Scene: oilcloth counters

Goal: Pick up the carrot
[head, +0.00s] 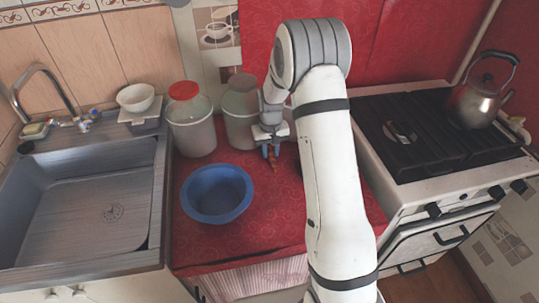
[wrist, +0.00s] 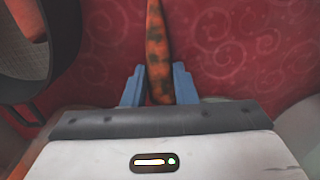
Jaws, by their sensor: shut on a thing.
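The carrot (wrist: 157,45) is orange with dark greenish patches. In the wrist view it stands between the two blue fingers of my gripper (wrist: 158,85), which are shut on it. In the head view my gripper (head: 270,150) is low over the red counter, in front of the lidded containers. A small orange-brown part of the carrot (head: 273,164) shows below the fingers there. I cannot tell whether the carrot touches the counter.
A blue bowl (head: 216,194) stands on the red counter (head: 240,245), left of my gripper. A container with a red lid (head: 192,125) and one with a grey lid (head: 238,115) stand behind. The sink (head: 85,205) is left; the stove (head: 440,140) with a kettle (head: 476,103) is right.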

